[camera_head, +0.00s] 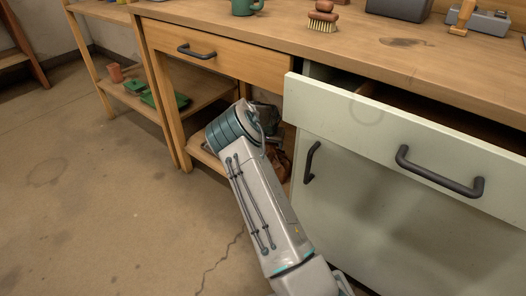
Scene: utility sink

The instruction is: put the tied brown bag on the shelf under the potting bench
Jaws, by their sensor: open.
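A brown bag-like shape (280,165) shows in the head view on the low shelf under the bench, between my arm and the pale green cabinet. My forearm hides much of it, and its tie is not clear. My gripper (271,138) is at the far end of my arm, under the bench and close above the brown shape. It is open; its fingertips are mostly hidden, so I cannot tell whether they touch the bag. The low shelf (205,157) shows only in part, left of my arm.
The pale green cabinet drawer (400,142) stands pulled out on the right, close to my arm. A closed wooden drawer (219,55) is above the shelf space. A left shelf (202,88) holds green trays (165,100) and a terracotta pot (115,72). The floor at left is clear.

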